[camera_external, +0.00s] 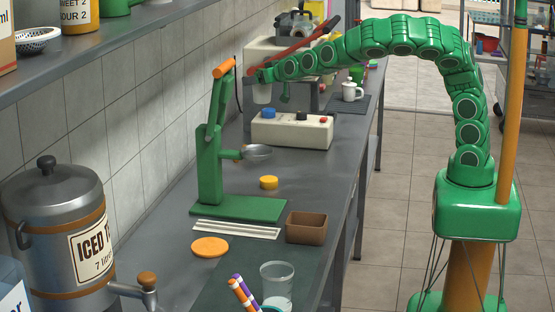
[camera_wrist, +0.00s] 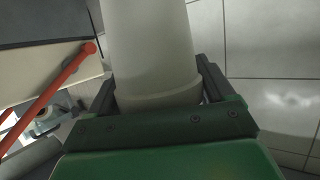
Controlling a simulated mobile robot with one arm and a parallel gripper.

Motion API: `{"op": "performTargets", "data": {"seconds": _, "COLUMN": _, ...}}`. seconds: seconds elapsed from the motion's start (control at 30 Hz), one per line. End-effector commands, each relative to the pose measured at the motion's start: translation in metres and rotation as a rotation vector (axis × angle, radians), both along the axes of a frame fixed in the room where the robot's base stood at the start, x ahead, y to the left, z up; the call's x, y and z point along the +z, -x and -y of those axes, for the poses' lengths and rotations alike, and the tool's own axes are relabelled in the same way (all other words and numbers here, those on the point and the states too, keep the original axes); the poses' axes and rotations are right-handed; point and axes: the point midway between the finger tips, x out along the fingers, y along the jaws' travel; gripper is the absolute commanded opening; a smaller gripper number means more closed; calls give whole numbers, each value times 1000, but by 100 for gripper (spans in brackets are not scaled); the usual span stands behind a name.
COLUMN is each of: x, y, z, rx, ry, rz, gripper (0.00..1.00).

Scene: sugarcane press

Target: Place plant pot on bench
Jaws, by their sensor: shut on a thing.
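My gripper (camera_wrist: 160,95) is shut on a pale, smooth, round pot-like vessel (camera_wrist: 152,45), with one jaw on each side. The vessel has a wider band near the jaws and runs out of the top of the wrist view.
A green lever press (camera_external: 238,208) stands mid-bench, with a cream control box (camera_external: 292,130) behind it. A white mug (camera_external: 350,91) stands on a dark mat. A drink urn (camera_external: 62,230) and a glass (camera_external: 277,284) are nearer. Red handles (camera_external: 312,40) rise close to my arm.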

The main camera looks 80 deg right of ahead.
Motion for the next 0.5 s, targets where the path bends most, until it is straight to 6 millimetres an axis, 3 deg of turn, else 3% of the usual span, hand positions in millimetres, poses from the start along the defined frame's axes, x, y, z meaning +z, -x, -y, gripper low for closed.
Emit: {"op": "performTargets", "data": {"seconds": 0.5, "x": -30, "y": 12, "z": 19, "rx": -78, "ry": 0, "rz": -2, "gripper": 40}}
